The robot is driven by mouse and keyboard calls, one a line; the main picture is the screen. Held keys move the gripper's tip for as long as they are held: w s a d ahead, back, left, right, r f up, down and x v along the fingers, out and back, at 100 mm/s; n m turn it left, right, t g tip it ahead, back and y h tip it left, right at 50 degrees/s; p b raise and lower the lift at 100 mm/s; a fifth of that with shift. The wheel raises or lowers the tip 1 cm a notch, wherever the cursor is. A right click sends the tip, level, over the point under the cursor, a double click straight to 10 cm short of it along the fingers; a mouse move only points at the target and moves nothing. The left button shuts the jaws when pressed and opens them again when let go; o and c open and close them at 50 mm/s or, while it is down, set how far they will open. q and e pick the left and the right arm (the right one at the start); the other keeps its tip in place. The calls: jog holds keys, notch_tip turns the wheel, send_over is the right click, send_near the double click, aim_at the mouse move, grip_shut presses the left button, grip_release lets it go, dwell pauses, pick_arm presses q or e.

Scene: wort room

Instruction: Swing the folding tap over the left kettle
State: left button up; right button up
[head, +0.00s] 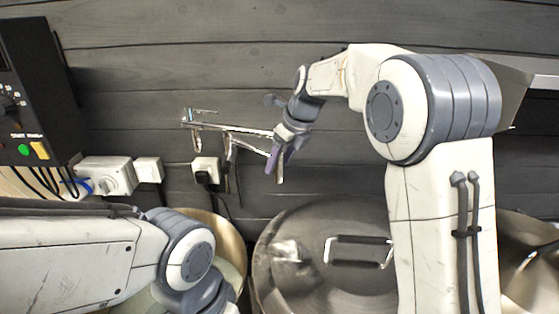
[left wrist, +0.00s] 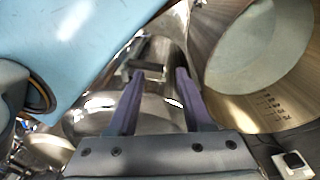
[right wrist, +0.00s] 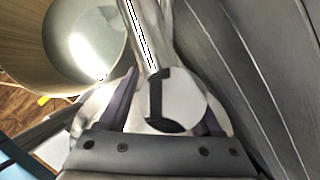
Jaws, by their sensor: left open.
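The folding tap (head: 230,128) is a thin chrome jointed pipe on the dark wall, reaching right to my right gripper (head: 284,158). In the right wrist view its chrome pipe (right wrist: 143,30) runs down to a black-banded part between the fingers of my right gripper (right wrist: 168,90), which stand apart; contact is unclear. The left kettle (head: 234,240) is open and pale inside, partly hidden by my left arm. It also shows in the right wrist view (right wrist: 85,40) and left wrist view (left wrist: 262,45). My left gripper (left wrist: 160,75) is open and empty, out of the head view.
A lidded kettle (head: 310,225) with a black-gripped handle stands in the middle. Another steel kettle (head: 520,240) is at the right. A control box (head: 35,90) and sockets (head: 115,175) with cables are on the wall at left. The wall above the tap is clear.

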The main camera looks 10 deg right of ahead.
jog(key=p+v, duration=0.8)
jog(key=v, duration=0.2)
jog(key=shift+r, duration=0.25)
jog(key=shift+s+d, duration=0.1)
jog(key=shift+d, duration=0.05)
